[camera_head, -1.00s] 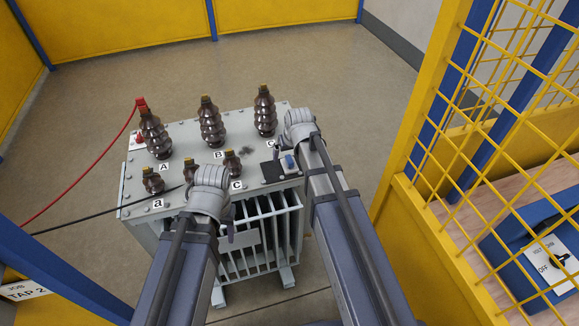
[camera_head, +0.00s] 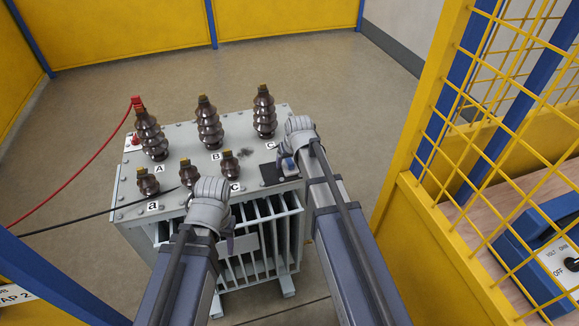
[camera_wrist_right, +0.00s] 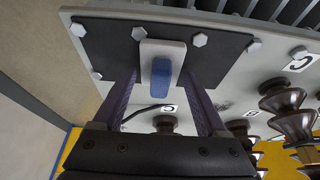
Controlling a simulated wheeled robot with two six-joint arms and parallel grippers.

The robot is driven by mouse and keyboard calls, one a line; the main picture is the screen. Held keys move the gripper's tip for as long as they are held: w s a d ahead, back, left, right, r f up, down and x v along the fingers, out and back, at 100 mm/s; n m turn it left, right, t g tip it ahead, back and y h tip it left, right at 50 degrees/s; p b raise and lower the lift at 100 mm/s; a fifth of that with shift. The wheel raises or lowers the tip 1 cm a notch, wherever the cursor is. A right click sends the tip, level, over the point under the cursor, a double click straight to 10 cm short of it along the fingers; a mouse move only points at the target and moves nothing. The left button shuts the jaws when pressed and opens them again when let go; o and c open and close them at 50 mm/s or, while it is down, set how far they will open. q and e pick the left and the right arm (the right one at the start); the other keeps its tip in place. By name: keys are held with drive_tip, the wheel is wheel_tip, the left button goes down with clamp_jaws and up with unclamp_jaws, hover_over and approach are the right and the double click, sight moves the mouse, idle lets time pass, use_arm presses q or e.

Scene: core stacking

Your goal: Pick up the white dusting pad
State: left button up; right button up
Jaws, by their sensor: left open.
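The white dusting pad (camera_wrist_right: 176,48) has a blue grip on top and lies on a black mat (camera_wrist_right: 103,40) at the edge of the transformer's lid. In the head view the pad (camera_head: 288,166) is mostly hidden by my right gripper (camera_head: 283,160). In the right wrist view my right gripper (camera_wrist_right: 162,97) is open, its two fingers apart on either side of the pad's near end. I see no clear contact with the pad. My left gripper (camera_head: 228,240) hangs in front of the transformer's near edge, away from the pad, and is open.
The grey transformer (camera_head: 190,150) carries several brown bushings (camera_head: 209,125) left of the pad. A red cable (camera_head: 85,165) and a black cable (camera_head: 80,222) run off to the left. A yellow mesh fence (camera_head: 440,120) stands close on the right. Bolts (camera_wrist_right: 200,39) surround the mat.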

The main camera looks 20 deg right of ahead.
sight(289, 160)
drive_tip(key=c, duration=1)
drive_tip(key=shift+r, duration=0.15)
drive_tip(key=shift+c, duration=0.2)
wheel_tip(289, 160, up, 10)
drive_tip(key=p, duration=1)
